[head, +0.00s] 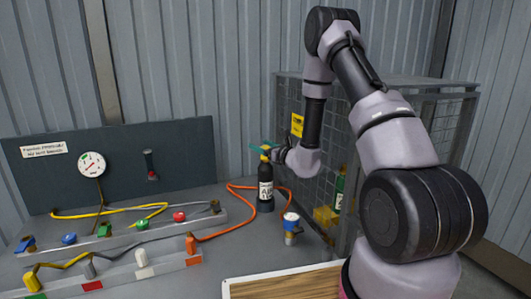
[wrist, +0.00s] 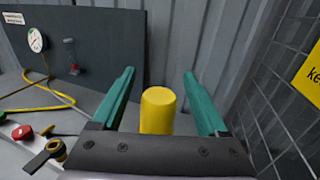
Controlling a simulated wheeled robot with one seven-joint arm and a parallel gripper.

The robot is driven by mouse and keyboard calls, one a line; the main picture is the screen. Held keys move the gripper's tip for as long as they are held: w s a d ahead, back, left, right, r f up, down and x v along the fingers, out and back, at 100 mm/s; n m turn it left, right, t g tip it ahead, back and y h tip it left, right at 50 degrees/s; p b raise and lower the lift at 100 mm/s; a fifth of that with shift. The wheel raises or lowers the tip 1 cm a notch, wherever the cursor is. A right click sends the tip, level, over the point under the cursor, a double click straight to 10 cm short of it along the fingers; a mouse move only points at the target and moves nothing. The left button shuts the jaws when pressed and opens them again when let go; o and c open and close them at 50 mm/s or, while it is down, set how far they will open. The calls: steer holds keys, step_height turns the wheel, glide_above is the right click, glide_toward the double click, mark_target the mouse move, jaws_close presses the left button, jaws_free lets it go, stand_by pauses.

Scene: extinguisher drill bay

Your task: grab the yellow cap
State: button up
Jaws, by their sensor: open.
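The yellow cap (wrist: 158,110) shows in the wrist view as a smooth yellow cylinder between the two green fingers of my gripper (wrist: 159,74). There is a gap on each side of it, and its lower part is hidden behind the gripper's dark body. In the head view my gripper (head: 262,147) is at the top of a dark bottle (head: 265,172) with a pale label. Only a little yellow shows there at the bottle's neck. My gripper is open and holds nothing.
A wire cage (head: 312,115) with a yellow sign (head: 297,125) stands close on the right. Orange hose (head: 225,230) lies around the bottle's base. A grey panel with a gauge (head: 91,164) stands behind.

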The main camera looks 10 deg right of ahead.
steer(key=shift+w+a, duration=0.25)
steer(key=shift+w, duration=0.15)
steer(key=shift+c, duration=0.4)
jaws_close()
steer(key=shift+r, duration=0.1)
